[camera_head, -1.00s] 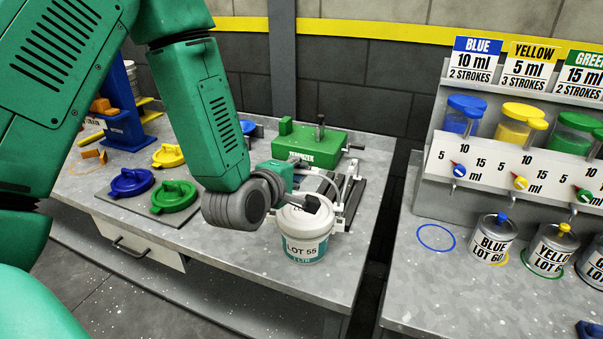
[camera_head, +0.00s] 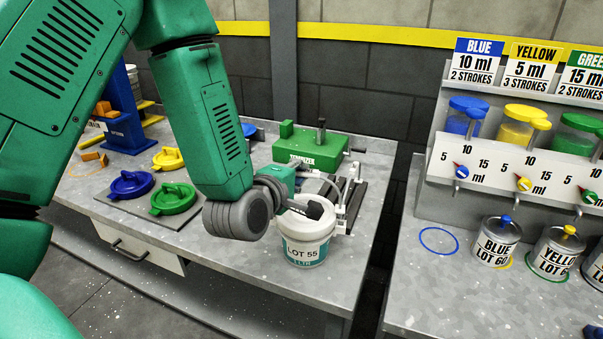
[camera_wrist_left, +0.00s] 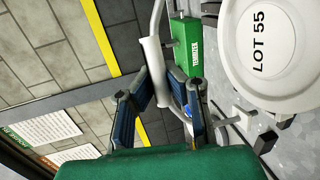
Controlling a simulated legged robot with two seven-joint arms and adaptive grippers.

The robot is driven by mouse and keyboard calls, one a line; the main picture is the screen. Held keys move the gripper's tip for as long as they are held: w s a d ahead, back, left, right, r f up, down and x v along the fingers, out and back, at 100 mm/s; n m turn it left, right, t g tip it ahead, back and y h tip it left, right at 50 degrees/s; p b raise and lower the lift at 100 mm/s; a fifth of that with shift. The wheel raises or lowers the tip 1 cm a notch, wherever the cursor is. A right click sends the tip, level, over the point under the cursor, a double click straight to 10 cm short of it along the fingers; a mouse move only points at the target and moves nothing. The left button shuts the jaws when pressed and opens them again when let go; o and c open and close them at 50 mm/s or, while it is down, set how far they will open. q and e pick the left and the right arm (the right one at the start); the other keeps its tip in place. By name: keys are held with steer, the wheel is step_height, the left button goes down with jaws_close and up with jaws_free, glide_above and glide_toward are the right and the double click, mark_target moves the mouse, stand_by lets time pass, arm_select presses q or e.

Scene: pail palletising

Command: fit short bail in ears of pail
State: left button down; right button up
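The white pail (camera_head: 305,245) marked LOT 55 stands upright near the front edge of the left bench. Its white top (camera_wrist_left: 275,50) fills the upper right of the left wrist view. My left gripper (camera_head: 318,208) is over the pail's top in the head view. In the left wrist view its blue fingers (camera_wrist_left: 160,85) close on both sides of the bail's white grip (camera_wrist_left: 153,62). The bail's wire runs up from the grip; its ends and the pail's ears cannot be made out clearly. A dark blue tip at the lower right corner may be my right gripper (camera_head: 593,333).
Blue, yellow and green lids (camera_head: 173,198) lie to the left. Labelled cans (camera_head: 495,242) and dispensers stand on the right bench, beyond a gap.

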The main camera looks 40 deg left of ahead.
arm_select(q)
steer(key=shift+d+f, duration=0.15)
steer(key=shift+f, duration=0.05)
steer(key=shift+d+f+b, duration=0.1)
steer(key=shift+f+b, duration=0.2)
steer(key=shift+b, duration=0.15)
steer(key=shift+f+b, duration=0.8)
steer(key=shift+f, duration=0.2)
steer(key=c, duration=1.6)
jaws_free()
steer(key=shift+c, duration=0.2)
